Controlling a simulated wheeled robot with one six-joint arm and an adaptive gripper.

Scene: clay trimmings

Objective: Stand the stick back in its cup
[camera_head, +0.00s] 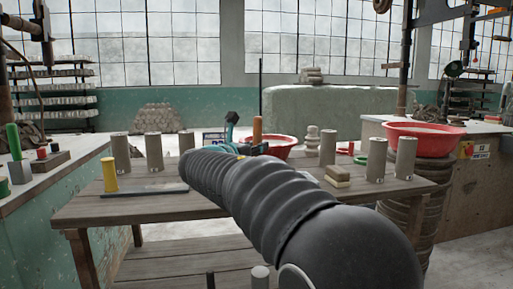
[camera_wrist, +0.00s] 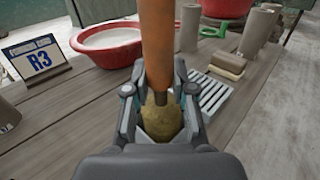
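The stick, an orange-brown rod with a dark collar at its lower end, stands roughly upright between the fingers of my gripper (camera_wrist: 160,82) in the wrist view; the stick (camera_wrist: 157,40) rises out of the top of that picture. A yellowish, sponge-like lump (camera_wrist: 161,123) shows below the collar. The fingers appear shut on the stick. In the head view the stick (camera_head: 257,129) shows above the table, beyond my arm, which hides most of my gripper. Several tall grey cylinders stand on the table, one at the right (camera_head: 377,159). I cannot tell which is the stick's cup.
The wooden table (camera_head: 150,207) carries a red basin (camera_wrist: 108,45), an R3 sign (camera_wrist: 38,60), a slatted pale piece (camera_wrist: 208,96), stacked blocks (camera_head: 337,178) and a yellow cylinder (camera_head: 110,174). Another red basin (camera_head: 424,135) stands at the right. Bare planks show at the table's front left.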

